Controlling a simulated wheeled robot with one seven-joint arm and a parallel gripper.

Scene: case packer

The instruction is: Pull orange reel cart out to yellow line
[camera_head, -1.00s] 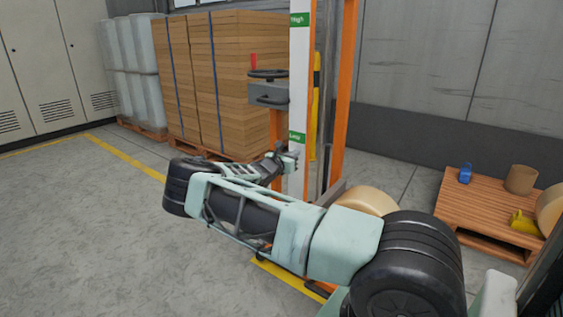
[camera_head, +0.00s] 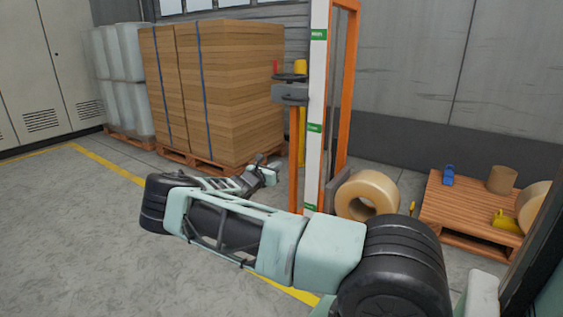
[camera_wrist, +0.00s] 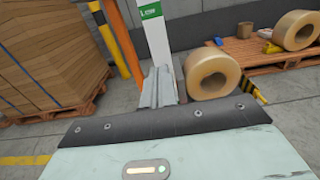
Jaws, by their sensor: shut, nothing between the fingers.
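The orange reel cart (camera_head: 345,90) stands upright right of centre, with a white column (camera_head: 317,100) carrying green labels and a handwheel. A tan reel (camera_head: 368,195) sits low at its right side. In the wrist view, the white column (camera_wrist: 156,35) and reel (camera_wrist: 212,75) are just beyond my fingers. My gripper (camera_head: 268,170) is shut and empty, left of the cart's posts in the head view. My gripper also shows in the wrist view (camera_wrist: 156,80), overlapping the column's base; contact cannot be told. The yellow line (camera_head: 108,163) runs along the floor, partly hidden by my arm.
Stacked cardboard on a pallet (camera_head: 205,165) stands behind and left of the cart. A low wooden pallet (camera_head: 465,215) with reels and small items lies to the right. Grey cabinets (camera_head: 35,70) line the left wall. Open floor lies at front left.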

